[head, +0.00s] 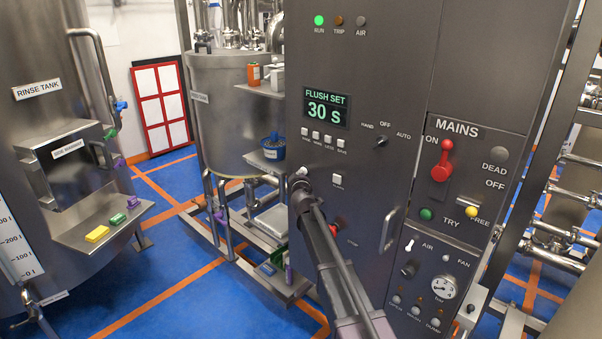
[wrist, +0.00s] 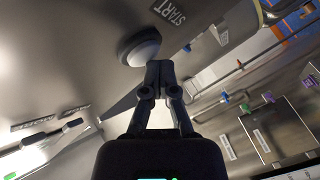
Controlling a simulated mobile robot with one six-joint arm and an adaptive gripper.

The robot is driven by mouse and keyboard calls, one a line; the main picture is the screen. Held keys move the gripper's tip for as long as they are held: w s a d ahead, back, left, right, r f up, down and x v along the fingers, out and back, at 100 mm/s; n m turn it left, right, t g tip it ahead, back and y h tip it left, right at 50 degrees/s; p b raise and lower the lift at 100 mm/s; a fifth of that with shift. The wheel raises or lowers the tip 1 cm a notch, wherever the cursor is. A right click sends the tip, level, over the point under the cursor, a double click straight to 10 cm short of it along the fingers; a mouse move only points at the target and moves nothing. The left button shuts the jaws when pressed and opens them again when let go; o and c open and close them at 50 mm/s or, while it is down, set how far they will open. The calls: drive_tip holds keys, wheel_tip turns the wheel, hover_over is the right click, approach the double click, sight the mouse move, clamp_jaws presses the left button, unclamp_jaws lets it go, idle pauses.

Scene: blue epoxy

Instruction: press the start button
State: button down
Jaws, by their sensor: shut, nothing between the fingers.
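The start button (wrist: 141,46) is a pale round dome on the grey panel in the wrist view, beside a START label (wrist: 170,11). My gripper (wrist: 159,66) is shut and empty. Its fingertips overlap the lower right edge of the button in that view; I cannot tell whether they touch it. In the head view my gripper (head: 300,184) is in front of the left part of the control cabinet (head: 345,60), and my arm covers the panel below. The START label is not readable there.
The display (head: 326,107) reads FLUSH SET 30 S, and the green RUN lamp (head: 319,20) is lit. A red stop-like knob (head: 333,230) sits close to my arm. The red MAINS handle (head: 442,165) is at the right. A bench shelf (head: 105,229) with coloured blocks stands left.

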drive_tip(key=shift+w+d, duration=0.35)
drive_tip(key=shift+d, duration=0.1)
idle(0.9)
drive_tip(key=shift+s+a+f, duration=0.1)
drive_tip(key=shift+s+a, duration=0.1)
drive_tip(key=shift+s, duration=0.1)
idle(0.3)
drive_tip(key=shift+s+a, duration=0.25)
drive_tip(key=s+a, duration=0.1)
drive_tip(key=s, duration=0.1)
drive_tip(key=s+a, duration=0.2)
drive_tip(key=shift+a, duration=0.15)
idle(0.3)
idle(0.4)
